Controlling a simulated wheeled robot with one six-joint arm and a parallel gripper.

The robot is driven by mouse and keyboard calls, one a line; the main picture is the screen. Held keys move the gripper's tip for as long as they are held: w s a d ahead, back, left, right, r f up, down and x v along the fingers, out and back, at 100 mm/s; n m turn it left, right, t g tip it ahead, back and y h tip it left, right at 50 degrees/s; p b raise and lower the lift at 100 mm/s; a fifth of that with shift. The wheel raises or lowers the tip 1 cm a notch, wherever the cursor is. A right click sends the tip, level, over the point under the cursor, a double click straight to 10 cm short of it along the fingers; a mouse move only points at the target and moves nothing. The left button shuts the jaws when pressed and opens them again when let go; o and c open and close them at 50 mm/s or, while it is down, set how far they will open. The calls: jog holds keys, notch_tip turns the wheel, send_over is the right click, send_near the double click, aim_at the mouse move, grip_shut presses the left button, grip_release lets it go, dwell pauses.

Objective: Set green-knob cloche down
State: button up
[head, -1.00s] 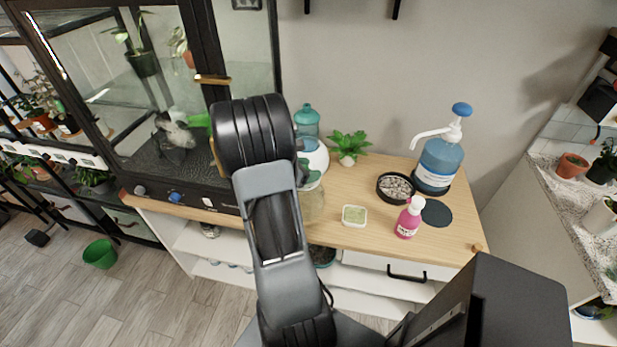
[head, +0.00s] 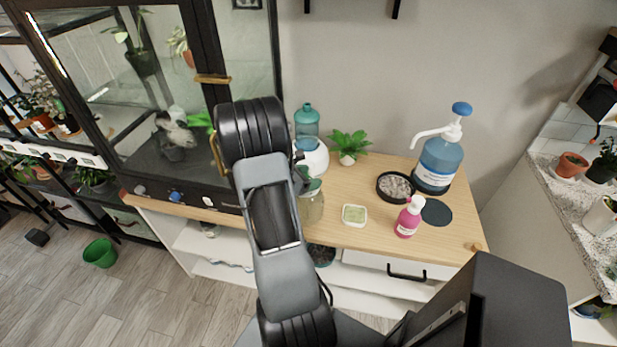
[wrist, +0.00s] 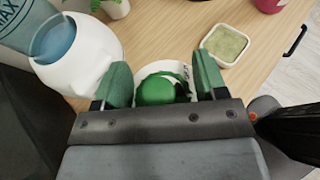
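The green-knob cloche (head: 313,209) is a clear glass dome at the front edge of the wooden top, partly hidden by my arm in the head view. It looks upright; whether its rim touches the wood cannot be made out. In the wrist view its round green knob (wrist: 154,90) shows between the two teal fingers of my gripper (wrist: 165,80). The fingers stand apart, with pale gaps beside the knob, so my gripper looks open around or just above it. In the head view my gripper is mostly hidden behind my arm.
A white round-bodied device (head: 314,158) with a teal tank stands close behind the cloche. A small square dish (head: 355,222), pink bottle (head: 408,217), pebble bowl (head: 396,199) and blue pump bottle (head: 437,163) stand to the right. A glass cabinet (head: 150,178) is at left.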

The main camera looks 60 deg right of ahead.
jog(key=shift+o, duration=1.3)
jog(key=shift+r, duration=0.1)
jog(key=shift+w+a+r, duration=0.1)
jog(key=shift+r, duration=0.1)
jog(key=w+a+r+m+t+y, duration=0.1)
jog(key=a+r+m+t+y, duration=0.2)
jog(key=a, duration=1)
jog(key=w+a+r+m+t+y, duration=0.1)
jog(key=a+r+m+t+y, duration=0.2)
jog(key=a, duration=1)
jog(key=w+a+r+m+t+y, duration=0.2)
jog(key=a+r+m+t+y, duration=0.2)
jog(key=a, duration=0.9)
notch_tip(320, 180, up, 3)
jog(key=m+y, duration=0.2)
jog(key=shift+a+m, duration=0.15)
jog(key=shift+m, duration=0.15)
jog(key=shift+w+f, duration=0.1)
